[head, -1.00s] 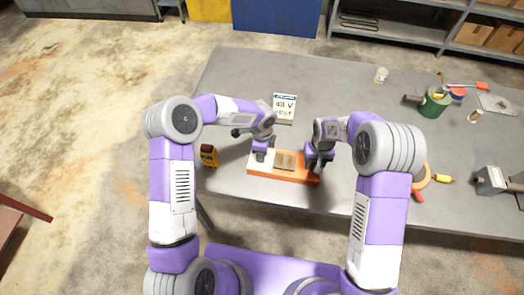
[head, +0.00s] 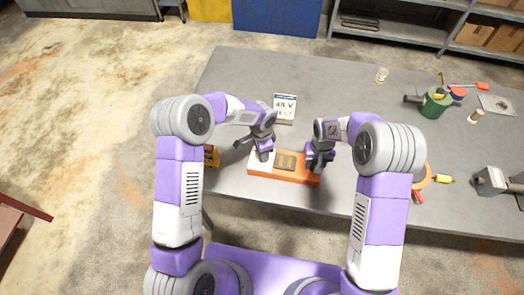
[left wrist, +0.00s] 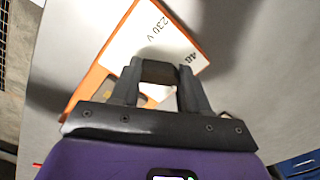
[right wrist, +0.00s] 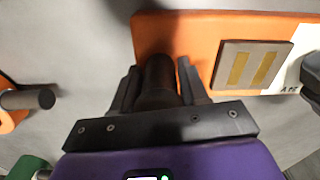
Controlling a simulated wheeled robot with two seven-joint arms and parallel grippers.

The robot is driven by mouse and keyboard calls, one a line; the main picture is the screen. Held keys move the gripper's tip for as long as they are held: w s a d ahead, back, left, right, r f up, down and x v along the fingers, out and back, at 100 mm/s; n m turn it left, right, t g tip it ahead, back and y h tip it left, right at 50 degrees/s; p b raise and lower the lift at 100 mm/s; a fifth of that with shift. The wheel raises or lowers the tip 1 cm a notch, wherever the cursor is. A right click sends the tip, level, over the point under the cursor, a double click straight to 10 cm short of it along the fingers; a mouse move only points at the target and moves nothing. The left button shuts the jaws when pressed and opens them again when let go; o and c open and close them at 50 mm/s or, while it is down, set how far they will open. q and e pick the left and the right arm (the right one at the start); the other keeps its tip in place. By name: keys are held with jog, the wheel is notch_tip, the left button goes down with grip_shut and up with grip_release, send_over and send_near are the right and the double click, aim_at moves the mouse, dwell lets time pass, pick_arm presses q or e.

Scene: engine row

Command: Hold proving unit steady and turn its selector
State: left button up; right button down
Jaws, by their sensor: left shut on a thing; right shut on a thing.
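The proving unit (head: 296,179) is an orange box with a white face on the table near me. In the left wrist view its white panel (left wrist: 148,38) reads "230 V" and "48". My left gripper (head: 263,156) is shut on the dark selector knob (left wrist: 159,72) on that panel. My right gripper (head: 317,163) is shut on a dark round grip (right wrist: 159,78) at the orange end of the unit. A grey plate with two brass-coloured strips (right wrist: 250,66) lies between the two grippers. The knob's pointer is not clear to me.
A "48 V TEST" card (head: 285,106) stands behind the unit. A green can (head: 435,104), an orange ring and a grey vice (head: 490,180) are on the right. The table's middle back is clear.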

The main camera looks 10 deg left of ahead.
pick_arm(q)
jog(key=shift+n, duration=0.6)
jog(key=o, duration=1.1)
jog(key=shift+c, duration=0.2)
notch_tip(320, 180, up, 12)
